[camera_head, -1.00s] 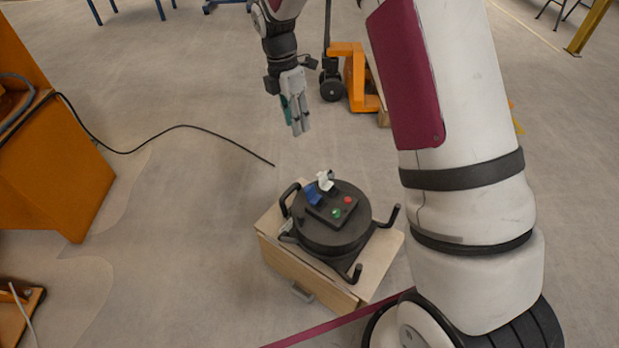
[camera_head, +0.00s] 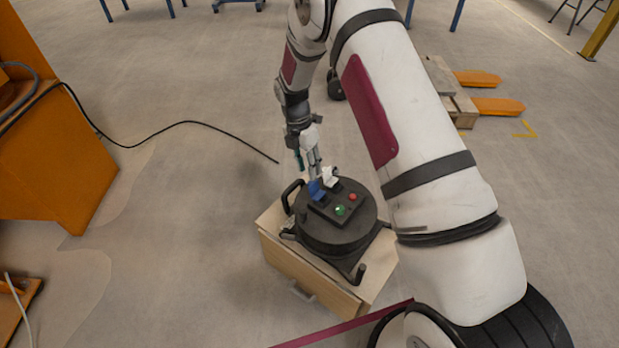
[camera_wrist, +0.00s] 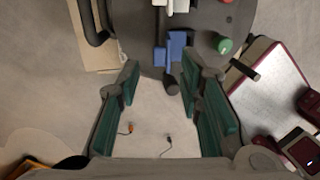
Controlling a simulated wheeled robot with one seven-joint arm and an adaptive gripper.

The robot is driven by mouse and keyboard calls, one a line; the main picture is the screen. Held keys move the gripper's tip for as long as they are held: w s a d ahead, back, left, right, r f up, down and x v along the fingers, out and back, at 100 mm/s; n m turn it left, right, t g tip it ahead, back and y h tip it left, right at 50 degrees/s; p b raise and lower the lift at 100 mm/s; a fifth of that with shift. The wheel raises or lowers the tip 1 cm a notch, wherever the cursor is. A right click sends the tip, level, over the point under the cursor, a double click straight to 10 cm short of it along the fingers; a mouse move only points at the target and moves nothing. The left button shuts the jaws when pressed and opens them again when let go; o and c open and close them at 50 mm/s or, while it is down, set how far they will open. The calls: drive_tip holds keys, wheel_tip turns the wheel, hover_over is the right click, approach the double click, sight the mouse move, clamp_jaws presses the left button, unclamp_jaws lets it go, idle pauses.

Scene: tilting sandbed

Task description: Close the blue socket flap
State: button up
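The blue socket flap (camera_head: 316,190) stands raised on top of the black cable reel (camera_head: 335,230), at the left of its panel. It also shows in the wrist view (camera_wrist: 177,46), just beyond my fingertips. A white flap (camera_head: 331,175) stands raised beside it. My gripper (camera_head: 313,172) is right behind and above the blue flap in the head view. In the wrist view its two green-padded fingers (camera_wrist: 160,80) are apart with nothing between them. Whether a fingertip touches the flap I cannot tell.
The reel rests on a wooden box (camera_head: 310,280). A green button (camera_head: 340,210) and a red button (camera_head: 352,197) sit on the panel. Black tube handles (camera_head: 292,193) stand around the reel. A black cable (camera_head: 200,123) lies on the floor.

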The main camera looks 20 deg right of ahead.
sight(311, 182)
drive_tip(key=shift+s+d+f+b, duration=0.1)
drive_tip(key=shift+s+f+b, duration=0.05)
drive_tip(key=shift+f, duration=0.85)
drive_tip(key=shift+s+d+f+b, duration=0.1)
drive_tip(key=shift+s+f+b, duration=0.05)
drive_tip(key=shift+f, duration=0.85)
drive_tip(key=shift+c, duration=0.3)
